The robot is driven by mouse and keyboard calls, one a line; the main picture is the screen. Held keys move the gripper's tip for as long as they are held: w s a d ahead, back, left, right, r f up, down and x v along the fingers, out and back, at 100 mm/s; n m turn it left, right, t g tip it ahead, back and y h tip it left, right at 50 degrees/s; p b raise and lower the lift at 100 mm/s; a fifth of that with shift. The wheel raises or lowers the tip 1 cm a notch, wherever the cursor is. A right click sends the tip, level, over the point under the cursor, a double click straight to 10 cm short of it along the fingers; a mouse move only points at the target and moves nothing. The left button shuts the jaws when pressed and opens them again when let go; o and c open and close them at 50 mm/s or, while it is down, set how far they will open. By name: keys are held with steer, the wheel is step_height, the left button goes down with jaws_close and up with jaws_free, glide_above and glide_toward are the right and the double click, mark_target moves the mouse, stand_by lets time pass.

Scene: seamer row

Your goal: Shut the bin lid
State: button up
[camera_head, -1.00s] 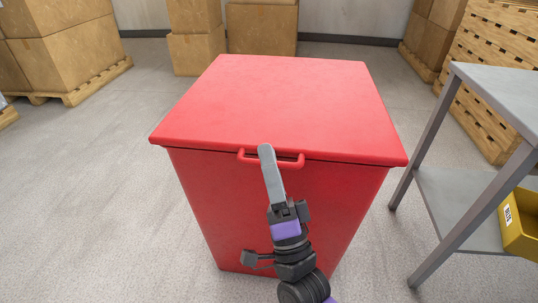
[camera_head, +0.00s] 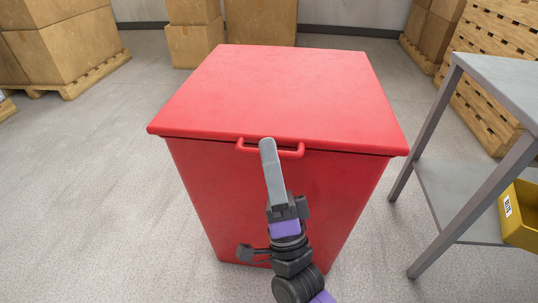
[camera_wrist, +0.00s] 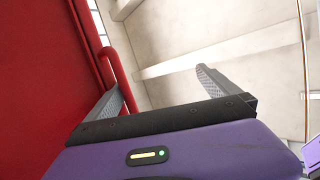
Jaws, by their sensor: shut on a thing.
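The red bin (camera_head: 260,200) stands in the middle of the head view. A red bar handle (camera_head: 291,154) sits on the lid's front edge. My gripper (camera_head: 268,146) reaches up from below to this handle and is shut on it. In the wrist view the handle (camera_wrist: 113,62) runs beside the left finger, and the red bin side fills the left. The exact contact on the handle is partly hidden by the finger in the head view.
A grey metal table (camera_head: 500,85) with a lower shelf stands close at the right, with a yellow bin (camera_head: 521,215) on the shelf. Cardboard boxes (camera_head: 60,45) and wooden pallets (camera_head: 490,90) stand behind. The floor at the left is clear.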

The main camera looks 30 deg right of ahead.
step_height(320, 180, down, 6)
steer(key=s+d+b, duration=0.1)
steer(key=b, duration=0.2)
steer(key=shift+s+d, duration=0.2)
steer(key=shift+s, duration=0.15)
steer(key=shift+s+d+f, duration=0.1)
steer(key=shift+s+f, duration=0.1)
steer(key=shift+f, duration=0.05)
steer(key=c, duration=0.8)
steer(key=shift+s+b, duration=0.25)
steer(key=shift+b, duration=0.1)
steer(key=shift+c, duration=1.1)
steer(key=shift+s+d+f+b, duration=0.1)
steer(key=shift+s+f+b, duration=0.1)
steer(key=shift+f+b, duration=0.2)
steer(key=shift+s+d+f+b, duration=0.15)
steer(key=shift+f+b, duration=0.1)
steer(key=shift+f, duration=0.15)
steer(key=shift+a, duration=0.1)
steer(key=shift+w, duration=0.1)
